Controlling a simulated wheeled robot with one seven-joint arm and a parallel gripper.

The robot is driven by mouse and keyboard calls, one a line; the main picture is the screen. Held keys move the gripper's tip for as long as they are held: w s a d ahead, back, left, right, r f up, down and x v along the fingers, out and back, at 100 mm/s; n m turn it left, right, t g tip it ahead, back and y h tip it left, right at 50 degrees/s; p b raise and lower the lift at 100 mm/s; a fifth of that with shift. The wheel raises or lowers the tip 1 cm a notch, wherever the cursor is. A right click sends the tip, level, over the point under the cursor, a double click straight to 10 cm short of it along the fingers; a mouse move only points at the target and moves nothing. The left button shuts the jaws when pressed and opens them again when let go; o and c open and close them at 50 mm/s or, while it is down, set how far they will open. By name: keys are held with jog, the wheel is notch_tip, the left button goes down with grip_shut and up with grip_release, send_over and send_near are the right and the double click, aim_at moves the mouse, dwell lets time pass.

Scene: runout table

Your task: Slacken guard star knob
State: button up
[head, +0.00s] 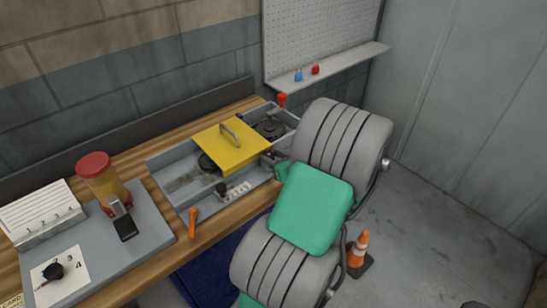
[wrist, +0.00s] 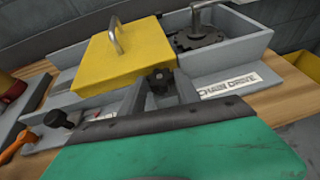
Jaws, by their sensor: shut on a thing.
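The yellow guard (head: 232,146) with its grey loop handle covers the middle of the grey drive housing (head: 182,203) in the head view. It also shows at upper left in the wrist view (wrist: 125,55). The black star knob (wrist: 160,76) sits at the guard's near edge in the wrist view. My gripper (wrist: 160,88) is shut on the star knob, with one grey finger on each side of it. The lower part of the knob is hard to make out between the fingers. In the head view my own arm hides most of the gripper and knob.
A dark sprocket (head: 270,128) shows in the housing beyond the guard. A second black knob (head: 221,188) and an orange handle (head: 193,222) are at the near side. A red-lidded jar (head: 95,170) stands at left. An orange cone (head: 359,248) is on the floor.

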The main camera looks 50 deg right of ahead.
grip_shut()
jog(key=shift+d, duration=0.1)
jog(key=n+y+p, duration=0.1)
jog(key=y, duration=0.1)
jog(key=n+y+p, duration=0.1)
jog(key=n+y, duration=0.1)
jog(key=shift+s+d+r+t, duration=0.1)
jog(key=shift+d+t, duration=0.25)
jog(key=shift+t, duration=0.05)
jog(key=shift+d+n+y+p, duration=0.15)
jog(key=shift+n+y+p, duration=0.3)
jog(key=shift+n+y, duration=0.3)
jog(key=shift+d+n+y+p, duration=0.15)
jog(key=shift+n+y+p, duration=0.25)
jog(key=shift+n+y, duration=0.35)
jog(key=o, duration=1)
grip_release()
